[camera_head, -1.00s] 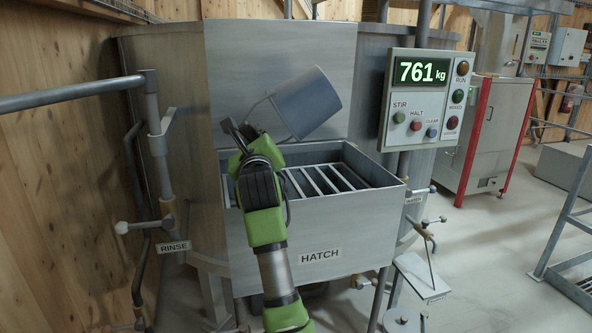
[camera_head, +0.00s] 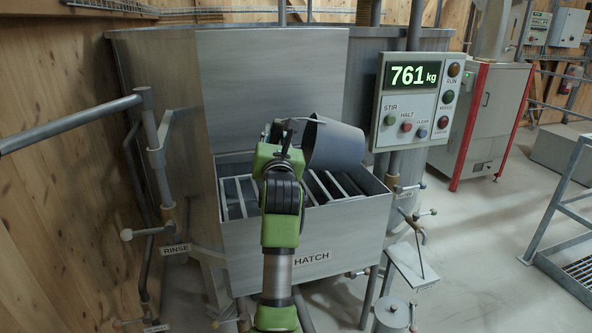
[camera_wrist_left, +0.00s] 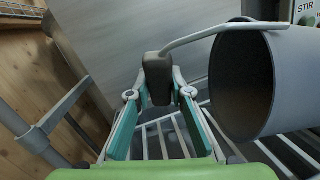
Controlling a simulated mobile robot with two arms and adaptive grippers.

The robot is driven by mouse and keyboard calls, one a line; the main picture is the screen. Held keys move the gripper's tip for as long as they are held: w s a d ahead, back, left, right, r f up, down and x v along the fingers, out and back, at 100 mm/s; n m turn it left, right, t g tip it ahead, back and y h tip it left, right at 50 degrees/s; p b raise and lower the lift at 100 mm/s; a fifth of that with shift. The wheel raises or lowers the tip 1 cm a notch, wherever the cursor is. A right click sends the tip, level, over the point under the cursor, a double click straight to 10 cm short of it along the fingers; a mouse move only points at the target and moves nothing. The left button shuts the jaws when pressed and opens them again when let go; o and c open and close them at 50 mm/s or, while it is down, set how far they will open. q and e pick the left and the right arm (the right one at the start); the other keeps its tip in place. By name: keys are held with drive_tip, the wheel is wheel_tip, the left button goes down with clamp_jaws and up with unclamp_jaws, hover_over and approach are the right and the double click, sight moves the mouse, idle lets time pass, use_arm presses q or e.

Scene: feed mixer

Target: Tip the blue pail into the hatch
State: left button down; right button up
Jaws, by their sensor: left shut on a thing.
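The blue-grey pail (camera_head: 338,145) hangs over the right part of the hatch (camera_head: 345,215), tipped far onto its side. In the left wrist view the pail (camera_wrist_left: 295,85) shows its round mouth turned toward the left, with a dark interior; I see no feed in it or falling from it. My left gripper (camera_head: 281,132) is above the hatch, left of the pail. In the left wrist view its fingers (camera_wrist_left: 158,92) are shut on the dark grip of the pail's wire handle (camera_wrist_left: 205,32). My right gripper is not in view.
The hatch has a slatted grate (camera_head: 240,192). A control panel (camera_head: 414,102) reading 761 kg stands close right of the pail. The mixer's steel wall (camera_head: 270,85) is behind. A rail (camera_head: 70,128) and the rinse lever (camera_head: 145,232) are at left.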

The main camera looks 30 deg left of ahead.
sight(310, 135)
use_arm(q)
drive_tip(key=w+d+r+m+p, duration=0.1)
drive_tip(key=d+r+m+p, duration=0.1)
drive_tip(key=p, duration=0.1)
drive_tip(key=w+d+r+m+p, duration=0.1)
drive_tip(key=w+d+m+p, duration=0.1)
drive_tip(key=m+p, duration=0.1)
drive_tip(key=w+d+r+m+h+p, duration=0.1)
drive_tip(key=w+d+r+m+p, duration=0.1)
drive_tip(key=m+p, duration=0.1)
drive_tip(key=shift+w+d+r+p, duration=0.25)
drive_tip(key=shift+d+r+p, duration=0.1)
drive_tip(key=shift+p, duration=0.4)
drive_tip(key=w+d+r+m, duration=0.1)
drive_tip(key=w+d+m, duration=0.1)
drive_tip(key=w+d+r+m, duration=0.2)
drive_tip(key=d, duration=0.1)
drive_tip(key=w+d+r+m+h+b, duration=0.1)
drive_tip(key=w+d+r+m, duration=0.1)
drive_tip(key=w+d, duration=0.1)
drive_tip(key=shift+w+d+m, duration=0.1)
drive_tip(key=shift+d+m, duration=0.1)
drive_tip(key=shift+m, duration=0.2)
drive_tip(key=shift+w+d+m, duration=0.7)
drive_tip(key=shift+d, duration=0.1)
drive_tip(key=shift+r, duration=0.1)
